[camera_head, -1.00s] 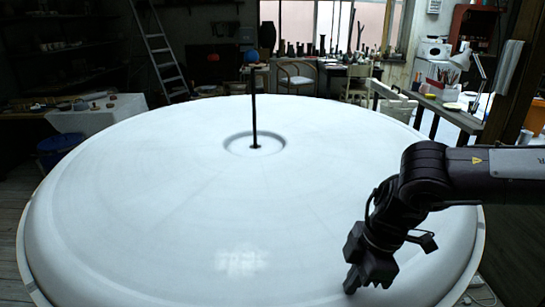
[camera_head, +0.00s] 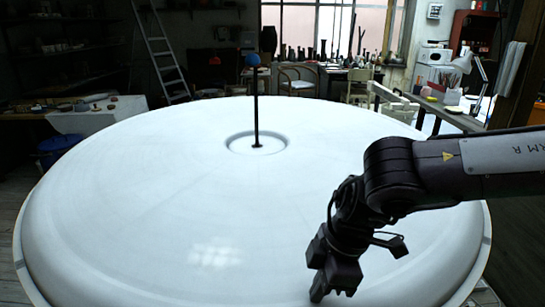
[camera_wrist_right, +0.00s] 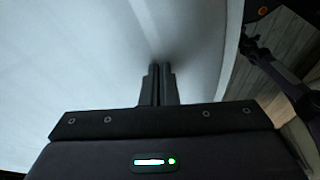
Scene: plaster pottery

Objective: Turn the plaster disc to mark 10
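The large white plaster disc (camera_head: 150,200) fills most of the head view. It has a round recess at its middle, and a thin black rod (camera_head: 257,115) with a blue ball (camera_head: 253,60) on top stands there. No numbered mark can be read on the disc. My right gripper (camera_head: 318,294) points down at the disc's near right part, its tips at or very close to the surface; contact cannot be made out. In the right wrist view its two fingers (camera_wrist_right: 160,75) are together with nothing seen between them, over the white surface. My left gripper is not in view.
A cloth-covered table (camera_head: 95,118) stands at the left behind the disc, with a blue bin (camera_head: 60,148) below it. A ladder (camera_head: 165,50) leans at the back. A workbench (camera_head: 440,108) with a lamp stands at the back right. The disc's top is clear apart from the rod.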

